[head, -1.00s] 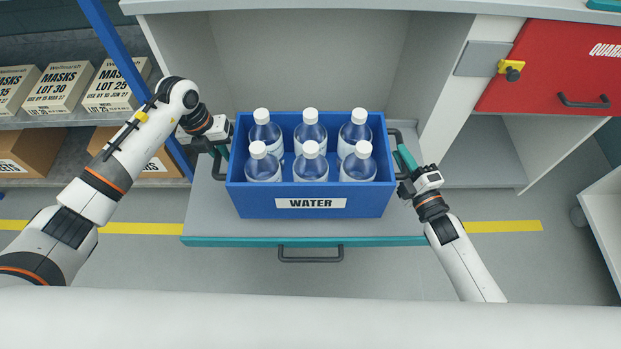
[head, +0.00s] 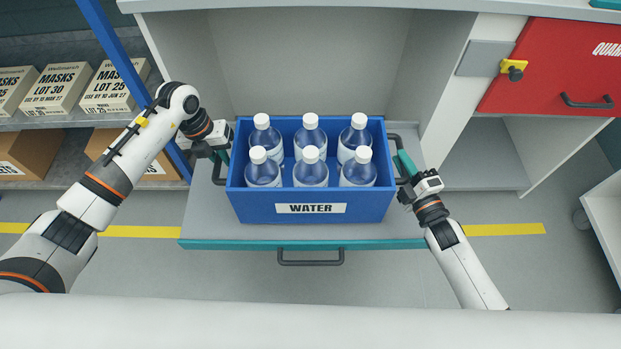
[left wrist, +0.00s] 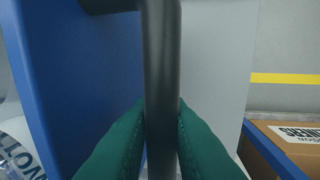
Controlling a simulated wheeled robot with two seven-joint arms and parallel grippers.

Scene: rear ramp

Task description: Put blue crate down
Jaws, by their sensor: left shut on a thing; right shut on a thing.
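The blue crate (head: 258,206) carries a WATER label and holds several white-capped bottles. It is upright, over or on the grey pull-out shelf (head: 240,233) with the teal front edge; I cannot tell from above whether its base touches. My left gripper (head: 220,156) is shut on the crate's left handle. In the left wrist view the green fingers (left wrist: 161,140) close on the dark handle bar (left wrist: 161,70), beside the crate's blue wall (left wrist: 70,80). My right gripper (head: 404,166) is shut on the crate's right handle (head: 396,140).
A grey cabinet recess (head: 310,60) lies behind the crate. A red door (head: 550,70) with a yellow latch is at the upper right. Shelves with MASKS boxes (head: 58,88) and a blue post (head: 120,50) stand at the left. The shelf has a dark front handle (head: 310,259).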

